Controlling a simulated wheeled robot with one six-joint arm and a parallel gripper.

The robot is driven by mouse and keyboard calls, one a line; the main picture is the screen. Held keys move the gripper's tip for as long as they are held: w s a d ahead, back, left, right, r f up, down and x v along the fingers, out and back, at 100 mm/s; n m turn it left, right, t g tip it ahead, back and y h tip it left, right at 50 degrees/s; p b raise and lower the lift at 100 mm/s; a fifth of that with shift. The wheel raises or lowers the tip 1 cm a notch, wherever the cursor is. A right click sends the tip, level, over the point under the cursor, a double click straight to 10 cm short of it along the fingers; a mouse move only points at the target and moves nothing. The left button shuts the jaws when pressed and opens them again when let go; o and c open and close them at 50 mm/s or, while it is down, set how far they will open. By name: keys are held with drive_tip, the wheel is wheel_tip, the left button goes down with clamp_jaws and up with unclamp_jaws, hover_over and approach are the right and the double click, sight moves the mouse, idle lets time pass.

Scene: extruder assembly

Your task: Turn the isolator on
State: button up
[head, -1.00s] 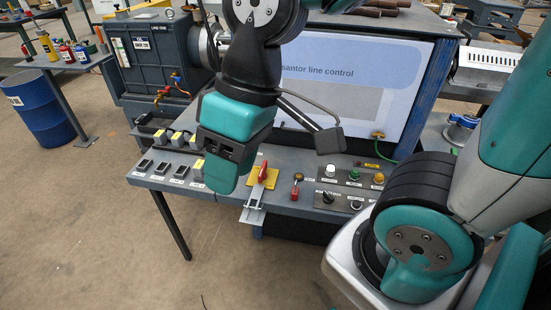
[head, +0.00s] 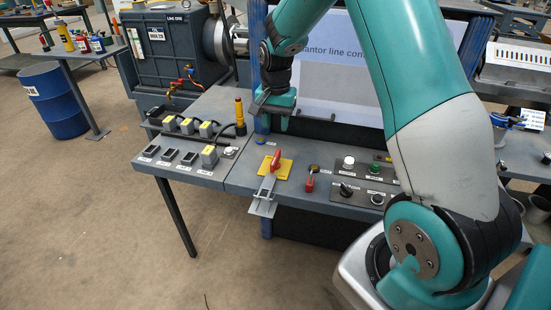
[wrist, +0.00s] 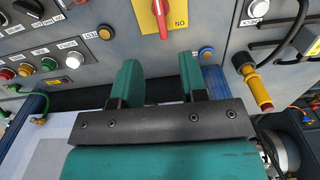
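The isolator is a red handle (head: 276,160) on a yellow plate (head: 284,171), set in the grey bench panel. In the wrist view the red handle (wrist: 160,14) stands upright in the picture at the top edge, partly cut off. The yellow plate (wrist: 180,20) there carries lettering that reads "NO" in this view. My gripper (head: 268,112) is above and behind the isolator in the head view, apart from it. In the wrist view my gripper (wrist: 160,60) has its two teal fingers spread, with nothing between them.
A grey bracket (head: 263,200) juts from the bench front below the isolator. A red-based key switch (head: 311,177) and knobs stand to its right. A screen (head: 335,70) rises behind.

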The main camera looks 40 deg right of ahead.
sight(276, 156)
wheel_tip(276, 156, down, 12)
drive_tip(key=shift+f, duration=0.2)
drive_tip(key=shift+c, duration=0.2)
clamp_jaws()
